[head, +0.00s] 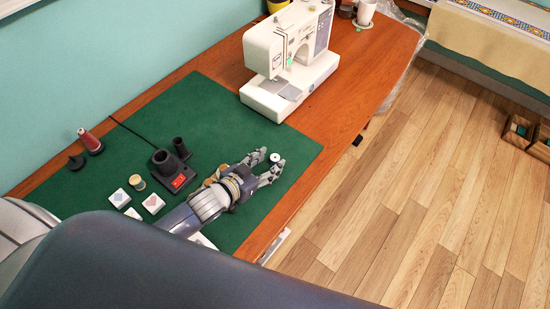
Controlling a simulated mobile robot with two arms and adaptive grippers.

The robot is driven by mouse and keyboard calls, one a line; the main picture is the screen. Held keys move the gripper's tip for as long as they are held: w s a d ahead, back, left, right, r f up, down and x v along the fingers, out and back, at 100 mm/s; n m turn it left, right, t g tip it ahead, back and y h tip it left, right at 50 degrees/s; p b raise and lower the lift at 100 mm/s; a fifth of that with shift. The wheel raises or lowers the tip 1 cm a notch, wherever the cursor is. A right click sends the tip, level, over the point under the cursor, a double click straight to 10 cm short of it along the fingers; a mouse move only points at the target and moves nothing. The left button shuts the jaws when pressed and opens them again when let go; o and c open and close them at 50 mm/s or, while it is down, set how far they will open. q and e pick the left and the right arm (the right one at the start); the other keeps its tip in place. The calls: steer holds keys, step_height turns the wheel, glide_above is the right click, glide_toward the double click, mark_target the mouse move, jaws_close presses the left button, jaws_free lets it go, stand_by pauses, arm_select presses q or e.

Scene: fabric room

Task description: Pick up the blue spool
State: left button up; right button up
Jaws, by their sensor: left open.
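I cannot make out a clearly blue spool. A small round object with a pale top (275,157), maybe a spool seen from above, stands on the green mat (225,102). My left gripper (273,161) is open, low over the right part of the mat, with its fingers on either side of this object. I cannot tell whether they touch it. A red spool (90,141) stands at the mat's far left. A beige spool (137,182) stands left of centre. My right gripper is not in view.
White boxes with a diamond (119,198) and a heart (153,204) lie nearby. The sewing machine (268,55) stands behind. The table's edge is close on the right.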

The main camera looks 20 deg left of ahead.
arm_select(q)
steer(key=shift+x, duration=1.1)
steer(key=c, duration=0.8)
